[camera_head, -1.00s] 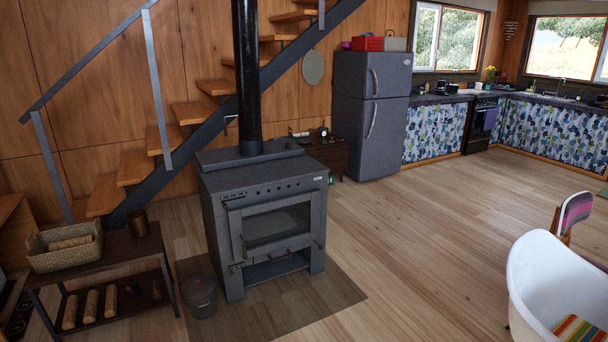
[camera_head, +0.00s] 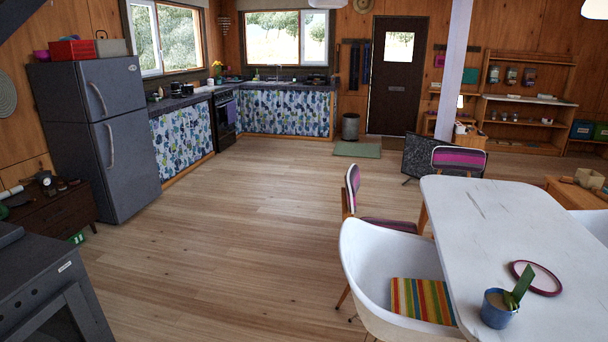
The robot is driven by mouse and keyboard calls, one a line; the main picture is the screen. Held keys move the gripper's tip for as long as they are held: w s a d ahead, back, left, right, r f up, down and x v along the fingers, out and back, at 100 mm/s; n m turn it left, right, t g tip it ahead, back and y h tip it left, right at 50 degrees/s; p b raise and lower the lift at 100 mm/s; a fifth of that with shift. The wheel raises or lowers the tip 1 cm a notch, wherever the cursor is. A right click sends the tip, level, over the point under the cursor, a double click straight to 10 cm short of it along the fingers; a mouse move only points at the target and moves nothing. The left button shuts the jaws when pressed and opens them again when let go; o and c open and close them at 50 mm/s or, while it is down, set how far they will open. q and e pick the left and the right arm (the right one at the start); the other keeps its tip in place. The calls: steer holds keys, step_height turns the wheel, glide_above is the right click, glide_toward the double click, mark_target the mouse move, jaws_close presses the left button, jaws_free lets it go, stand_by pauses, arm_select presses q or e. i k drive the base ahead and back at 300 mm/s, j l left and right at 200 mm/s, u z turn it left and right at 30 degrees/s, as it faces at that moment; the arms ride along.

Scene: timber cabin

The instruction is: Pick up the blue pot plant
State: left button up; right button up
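The blue pot plant (camera_head: 496,310) stands upright on the white dining table (camera_head: 482,222), close to its near left edge, at the lower right of the head view. It is a small blue pot with a few green leaves leaning right. A dark pink-rimmed round plate or ring (camera_head: 546,279) lies just behind and to the right of it. Neither of my grippers shows in the view.
A white tub chair (camera_head: 372,262) with a striped cushion stands against the table's left side, near the pot. More chairs (camera_head: 352,188) stand behind it. The wooden floor (camera_head: 240,250) at centre and left is clear, bounded by the stove (camera_head: 40,290) and fridge (camera_head: 125,150).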

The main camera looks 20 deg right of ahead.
mark_target(499, 306)
steer(key=i+l+z, duration=0.15)
steer(key=z, duration=0.25)
steer(key=i+z, duration=0.55)
steer(key=z, duration=0.2)
steer(key=i+z, duration=0.25)
steer(key=z, duration=0.15)
steer(key=i+z, duration=0.2)
steer(key=i, duration=0.55)
